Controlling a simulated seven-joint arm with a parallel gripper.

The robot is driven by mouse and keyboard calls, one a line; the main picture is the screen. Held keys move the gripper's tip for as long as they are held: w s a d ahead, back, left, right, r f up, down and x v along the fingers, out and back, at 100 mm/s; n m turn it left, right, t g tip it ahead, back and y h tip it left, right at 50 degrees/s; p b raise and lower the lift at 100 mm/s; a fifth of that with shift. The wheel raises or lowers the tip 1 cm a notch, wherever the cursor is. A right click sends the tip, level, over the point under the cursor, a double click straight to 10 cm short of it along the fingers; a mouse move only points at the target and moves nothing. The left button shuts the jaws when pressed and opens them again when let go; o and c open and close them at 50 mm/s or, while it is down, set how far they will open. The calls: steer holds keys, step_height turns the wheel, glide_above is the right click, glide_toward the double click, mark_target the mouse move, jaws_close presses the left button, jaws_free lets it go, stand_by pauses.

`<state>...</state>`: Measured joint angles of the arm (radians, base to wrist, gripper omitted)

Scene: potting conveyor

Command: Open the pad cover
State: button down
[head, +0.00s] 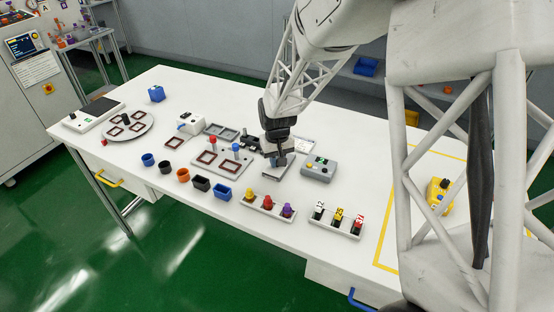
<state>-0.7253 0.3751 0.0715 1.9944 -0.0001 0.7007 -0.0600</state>
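My gripper (281,158) is in the middle of the white table, pointing down. Its fingertips are low over a flat grey plate (274,172), which seems to be the pad cover. The gripper hides much of the plate, so I cannot tell whether they touch or whether the cover is raised. The fingers are too small and dark to show if they are open or shut. A grey box with buttons (319,169) stands just right of the plate.
Left of my gripper stands a grey fixture (222,170) with square frames and upright red and blue knobs. In front are several small cups, a rack of coloured plugs (268,207) and a rack of tagged pieces (336,222).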

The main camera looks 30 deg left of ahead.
steer(key=shift+w, duration=2.55)
steer(key=c, duration=1.1)
jaws_free()
steer(key=shift+o, duration=0.2)
step_height(320, 180, up, 8)
steer(key=shift+d, duration=0.1)
